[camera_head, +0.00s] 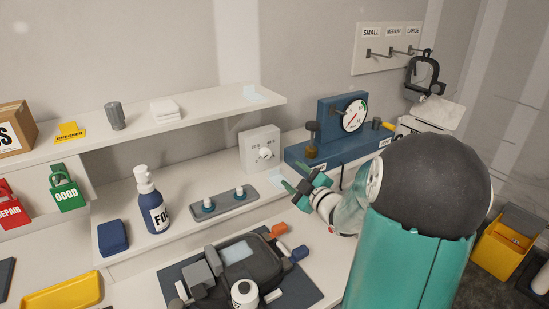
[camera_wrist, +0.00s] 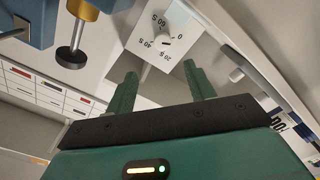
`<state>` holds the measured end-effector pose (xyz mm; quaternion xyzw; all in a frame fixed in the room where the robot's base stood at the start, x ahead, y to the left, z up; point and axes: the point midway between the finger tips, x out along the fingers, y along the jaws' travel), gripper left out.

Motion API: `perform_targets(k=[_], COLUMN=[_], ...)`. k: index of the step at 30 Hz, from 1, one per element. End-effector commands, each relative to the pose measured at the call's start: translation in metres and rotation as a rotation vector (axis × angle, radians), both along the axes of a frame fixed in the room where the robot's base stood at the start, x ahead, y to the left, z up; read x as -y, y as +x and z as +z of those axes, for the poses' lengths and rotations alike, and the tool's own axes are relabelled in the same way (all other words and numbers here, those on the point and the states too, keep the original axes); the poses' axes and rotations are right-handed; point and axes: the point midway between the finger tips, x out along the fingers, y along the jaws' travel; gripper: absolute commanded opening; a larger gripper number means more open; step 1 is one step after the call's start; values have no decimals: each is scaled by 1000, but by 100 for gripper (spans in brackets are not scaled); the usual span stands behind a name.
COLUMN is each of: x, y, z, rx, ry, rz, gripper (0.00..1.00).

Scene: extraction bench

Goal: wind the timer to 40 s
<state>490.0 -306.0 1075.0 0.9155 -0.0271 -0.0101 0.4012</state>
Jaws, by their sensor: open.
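The timer is a white box (camera_head: 260,148) with a round pale knob (camera_head: 265,153) on its front, standing at the back of the bench. In the wrist view the timer (camera_wrist: 145,52) appears rotated, with marks 0, 20 S, 40 S and 60 S around its knob (camera_wrist: 163,41). I cannot tell for sure which mark the knob points at. My gripper (camera_head: 298,179) is open and empty, in front of and a little right of the timer. In the wrist view the green fingers (camera_wrist: 163,80) are apart, with the knob beyond the gap between them, not touched.
A blue gauge stand (camera_head: 328,145) is close on the right. A shelf (camera_head: 190,119) runs above left. A black device (camera_head: 243,262) lies on a dark mat in front.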

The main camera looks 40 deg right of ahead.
Motion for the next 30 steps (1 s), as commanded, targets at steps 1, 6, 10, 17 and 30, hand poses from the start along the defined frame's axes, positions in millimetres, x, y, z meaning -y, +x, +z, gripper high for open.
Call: perform_targets(k=[1, 6, 10, 17, 30], x=[-2, 0, 2, 5, 6], y=[10, 43, 69, 109, 123], z=[0, 0, 0, 1, 1], rx=[2, 3, 2, 2, 2], ry=[2, 3, 4, 2, 2], rz=[6, 7, 5, 2, 0], gripper=[54, 54, 54, 54, 54])
